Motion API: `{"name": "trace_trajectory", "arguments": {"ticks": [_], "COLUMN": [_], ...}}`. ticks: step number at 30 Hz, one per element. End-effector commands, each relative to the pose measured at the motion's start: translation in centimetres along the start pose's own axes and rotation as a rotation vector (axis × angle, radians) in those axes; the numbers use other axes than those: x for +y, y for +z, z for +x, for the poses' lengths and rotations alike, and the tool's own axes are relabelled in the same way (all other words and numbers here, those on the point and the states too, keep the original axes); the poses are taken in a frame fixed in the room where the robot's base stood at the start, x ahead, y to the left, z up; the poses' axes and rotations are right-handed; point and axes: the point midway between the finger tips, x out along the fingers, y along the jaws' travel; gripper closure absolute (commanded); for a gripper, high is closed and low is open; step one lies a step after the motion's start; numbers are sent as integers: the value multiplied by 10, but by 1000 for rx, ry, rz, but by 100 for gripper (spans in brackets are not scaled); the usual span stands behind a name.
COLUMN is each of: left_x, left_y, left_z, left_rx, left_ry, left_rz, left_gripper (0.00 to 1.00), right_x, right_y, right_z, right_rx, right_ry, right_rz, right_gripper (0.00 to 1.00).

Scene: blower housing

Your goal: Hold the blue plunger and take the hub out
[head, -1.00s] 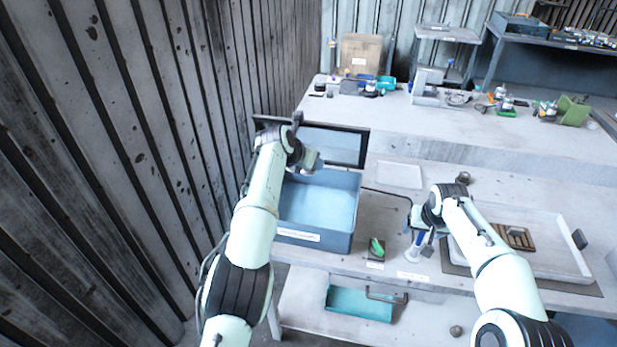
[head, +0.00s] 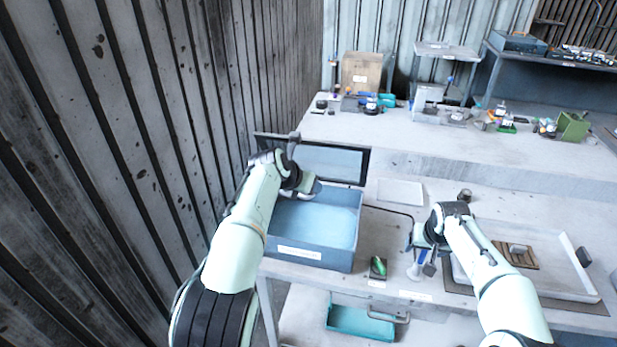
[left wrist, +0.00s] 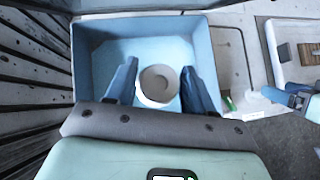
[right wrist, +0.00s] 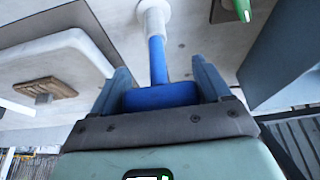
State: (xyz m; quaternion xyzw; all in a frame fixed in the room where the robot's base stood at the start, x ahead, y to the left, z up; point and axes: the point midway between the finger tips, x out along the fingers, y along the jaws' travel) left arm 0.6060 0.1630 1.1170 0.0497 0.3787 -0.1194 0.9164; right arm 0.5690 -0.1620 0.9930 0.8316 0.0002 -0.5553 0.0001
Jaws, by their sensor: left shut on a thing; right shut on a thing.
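My left gripper (head: 308,190) is over the blue bin (head: 310,262). In the left wrist view its fingers (left wrist: 160,85) are on either side of a white round, hollow piece (left wrist: 158,98), which looks like the hub, with the bin floor behind it. My right gripper (head: 420,240) is at the bench front, right of the bin. In the right wrist view it is shut on the wide blue end of the blue plunger (right wrist: 157,62). The plunger's blue shaft runs into a white flanged part (right wrist: 153,8). The plunger's lower part shows below the gripper in the head view (head: 422,257).
A small dark stand with a green piece (head: 378,267) is between the bin and my right gripper. A white tray (head: 585,285) with a brown wooden block (head: 512,256) lies to the right. A dark-framed panel (head: 340,163) stands behind the bin. A flat pale plate (head: 400,191) lies behind.

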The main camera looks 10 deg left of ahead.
Motion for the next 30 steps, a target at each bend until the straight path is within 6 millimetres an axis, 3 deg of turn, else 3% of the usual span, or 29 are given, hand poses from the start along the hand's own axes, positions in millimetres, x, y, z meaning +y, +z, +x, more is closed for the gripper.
{"name": "trace_trajectory", "arguments": {"ticks": [30], "left_x": [-34], "left_y": [-82], "left_z": [-85], "left_rx": [-4], "left_ry": [-5], "left_rz": [4], "left_gripper": [82], "right_x": [-1], "right_y": [1], "right_z": [1], "right_rx": [-3], "right_ry": [-1], "right_rz": [-1], "right_gripper": [53]}}
